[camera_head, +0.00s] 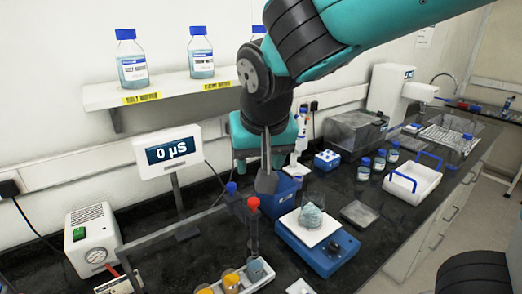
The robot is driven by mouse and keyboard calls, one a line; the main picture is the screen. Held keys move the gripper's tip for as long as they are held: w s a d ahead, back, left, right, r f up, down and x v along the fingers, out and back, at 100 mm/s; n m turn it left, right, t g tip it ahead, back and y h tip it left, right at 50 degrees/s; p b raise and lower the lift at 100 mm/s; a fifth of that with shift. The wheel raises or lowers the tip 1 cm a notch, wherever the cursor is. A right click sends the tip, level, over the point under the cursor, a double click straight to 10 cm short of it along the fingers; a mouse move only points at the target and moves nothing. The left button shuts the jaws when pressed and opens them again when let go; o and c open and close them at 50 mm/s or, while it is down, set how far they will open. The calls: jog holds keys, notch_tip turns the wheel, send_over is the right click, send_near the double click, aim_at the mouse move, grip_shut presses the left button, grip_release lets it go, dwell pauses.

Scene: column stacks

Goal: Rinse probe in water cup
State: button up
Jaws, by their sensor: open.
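A dark probe (253,228) with a red ball top hangs upright at the end of a grey stand arm. A row of small cups (231,281) stands below it at the bottom edge; some hold orange liquid, and a grey-blue one (255,270) is nearest under the probe. I cannot tell which cup is the water cup. My gripper (266,186) points down just above and right of the red top. It is open with nothing seen in it; its fingers overlap in this view. The probe's lower tip is hard to make out.
A meter display (170,151) reads 0 µS. A blue stirrer or balance (316,243) bears a glass beaker (311,215) right of the probe. A blue bin (285,192) stands behind the gripper. A white pump box (94,240) is at left; a shelf (160,88) holds bottles.

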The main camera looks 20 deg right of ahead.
jog(key=v, duration=0.4)
dwell(0.3)
